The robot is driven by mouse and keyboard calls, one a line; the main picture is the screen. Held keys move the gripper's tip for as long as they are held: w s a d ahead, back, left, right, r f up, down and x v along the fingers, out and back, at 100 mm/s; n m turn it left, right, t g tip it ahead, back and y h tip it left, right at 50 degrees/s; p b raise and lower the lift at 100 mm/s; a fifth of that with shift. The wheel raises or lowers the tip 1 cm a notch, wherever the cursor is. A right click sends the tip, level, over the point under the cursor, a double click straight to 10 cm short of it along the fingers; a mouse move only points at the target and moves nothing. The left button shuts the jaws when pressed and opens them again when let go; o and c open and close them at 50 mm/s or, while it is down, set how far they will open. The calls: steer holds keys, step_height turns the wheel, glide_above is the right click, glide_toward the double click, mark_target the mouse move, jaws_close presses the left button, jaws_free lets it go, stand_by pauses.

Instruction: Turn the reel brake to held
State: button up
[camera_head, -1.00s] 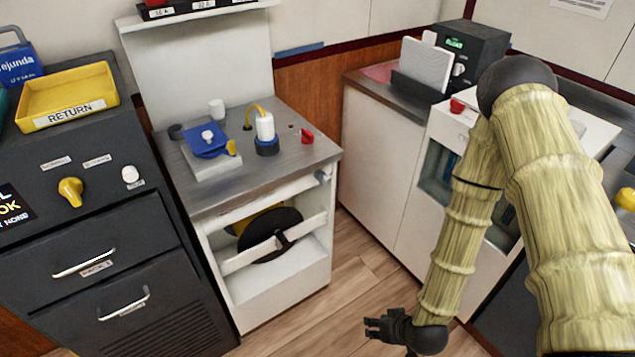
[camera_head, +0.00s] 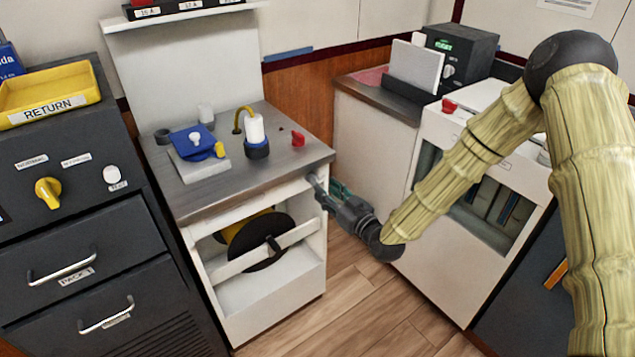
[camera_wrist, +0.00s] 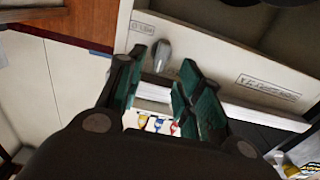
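A small grey knob (camera_head: 312,179), which looks like the reel brake, sits at the upper right of the white cabinet's front. In the wrist view the knob (camera_wrist: 161,56) points out from a white panel between two small labels, whose text I cannot read surely. My gripper (camera_head: 326,194) is just in front of and right of the knob. In the wrist view its two dark green fingers (camera_wrist: 158,75) are spread apart, with the knob showing between and just beyond their tips. I cannot tell whether they touch it. The black and yellow reel (camera_head: 262,243) sits in the cabinet's opening.
A dark drawer unit (camera_head: 95,225) stands left. A white cabinet (camera_head: 375,150) is behind my gripper. Open floor lies below.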

mark_target(317, 182)
steer(key=shift+x, duration=2.7)
jaws_close()
